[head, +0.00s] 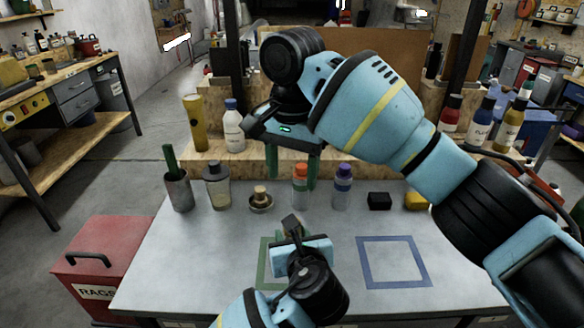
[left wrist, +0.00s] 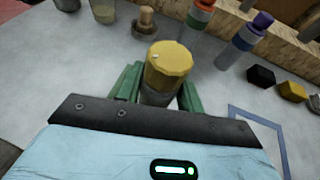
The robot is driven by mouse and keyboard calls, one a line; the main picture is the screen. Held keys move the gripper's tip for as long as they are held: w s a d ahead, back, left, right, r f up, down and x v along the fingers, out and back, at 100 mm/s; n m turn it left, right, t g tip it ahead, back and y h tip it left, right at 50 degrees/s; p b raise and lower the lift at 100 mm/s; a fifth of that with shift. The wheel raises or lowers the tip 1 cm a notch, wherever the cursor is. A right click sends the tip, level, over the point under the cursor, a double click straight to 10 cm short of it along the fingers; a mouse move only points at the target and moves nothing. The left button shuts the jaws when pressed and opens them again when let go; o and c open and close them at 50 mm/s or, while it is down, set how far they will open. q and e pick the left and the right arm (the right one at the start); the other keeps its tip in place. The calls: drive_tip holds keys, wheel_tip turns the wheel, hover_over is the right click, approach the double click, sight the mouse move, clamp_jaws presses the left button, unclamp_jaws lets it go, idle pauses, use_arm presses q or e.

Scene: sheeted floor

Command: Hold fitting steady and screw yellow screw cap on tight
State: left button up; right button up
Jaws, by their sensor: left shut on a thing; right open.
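In the left wrist view a yellow screw cap (left wrist: 169,66) sits upright on top of a grey cylindrical fitting (left wrist: 156,97). How tightly it sits cannot be told. My left gripper (left wrist: 158,88) is shut on the fitting, with a green finger on either side below the cap. In the head view my left gripper (head: 293,240) is low over the table's front middle, and its wrist hides the fitting and cap. My right gripper (head: 292,172) is open and empty, fingers pointing down, farther back and higher, in front of the bottles.
An orange-capped bottle (head: 300,188) and a purple-capped bottle (head: 343,187) stand near the right fingers. A wooden-handled item (head: 260,199), a black block (head: 379,201) and a yellow block (head: 416,201) line the back. The blue-outlined square (head: 366,264) is empty.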

use_arm(q)
drive_tip(key=o, duration=0.8)
drive_tip(key=shift+r, duration=0.1)
drive_tip(key=o, duration=0.4)
drive_tip(key=v, duration=1.2)
drive_tip(key=shift+s, duration=0.1)
